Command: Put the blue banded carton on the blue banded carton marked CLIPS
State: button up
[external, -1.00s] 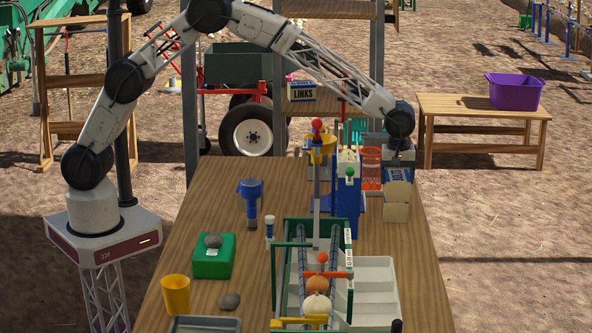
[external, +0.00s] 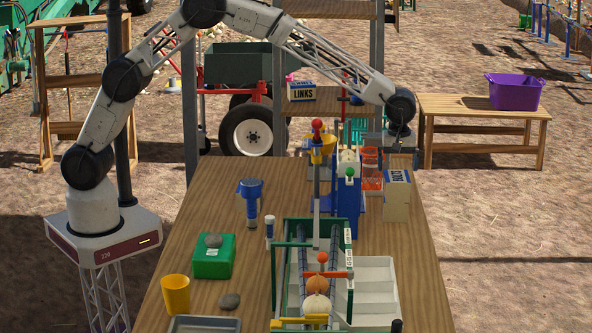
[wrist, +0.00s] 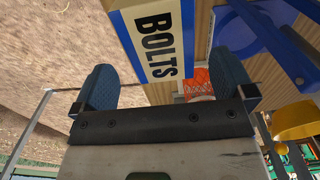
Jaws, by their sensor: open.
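A tan carton marked BOLTS (external: 396,203) with a blue band stands upright at the right of the wooden table. Its lettering shows large in the wrist view (wrist: 155,40), beyond the fingers and toward the top edge. My gripper (external: 399,150) is above and slightly behind it in the external view. In the wrist view my gripper (wrist: 163,86) has its two blue pads wide apart with nothing held between them. Another blue banded carton, marked LINKS (external: 303,92), sits on the rack shelf at the back. I cannot read CLIPS on any carton.
A blue stand (external: 346,205) and an orange basket (external: 371,170) are close left of the BOLTS carton. A green-framed roller unit (external: 313,270) and white trays (external: 369,285) fill the front. The table's right edge is near the carton; bare wood lies in front of it.

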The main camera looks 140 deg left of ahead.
aim_at(396, 176)
notch_tip(396, 176, up, 8)
dwell(0.4)
dwell(0.8)
jog(key=s+d+r+m, duration=0.25)
jog(key=d+r, duration=0.25)
jog(key=d, duration=0.5)
jog(key=s+d+r+m, duration=0.1)
jog(key=d+r+m, duration=0.35)
jog(key=d, duration=0.55)
jog(key=s+d+r+m, duration=0.2)
jog(key=s+d, duration=0.2)
jog(key=d, duration=0.3)
jog(key=s+d+r+m+t, duration=0.1)
jog(key=s+d+r+m, duration=0.1)
jog(key=s+d, duration=0.35)
jog(key=s+d+r+m, duration=0.2)
jog(key=d+r, duration=0.1)
jog(key=d, duration=0.5)
jog(key=s+d+f+m+t, duration=0.1)
jog(key=s+d+m, duration=0.7)
jog(key=s+d, duration=0.75)
jog(key=s+d+f+m, duration=0.3)
jog(key=s, duration=0.5)
jog(key=s+d+f+m, duration=0.3)
jog(key=s+d, duration=0.1)
jog(key=s, duration=0.4)
jog(key=shift+s+f+t, duration=0.3)
jog(key=shift+s+f, duration=0.05)
jog(key=shift+s, duration=0.05)
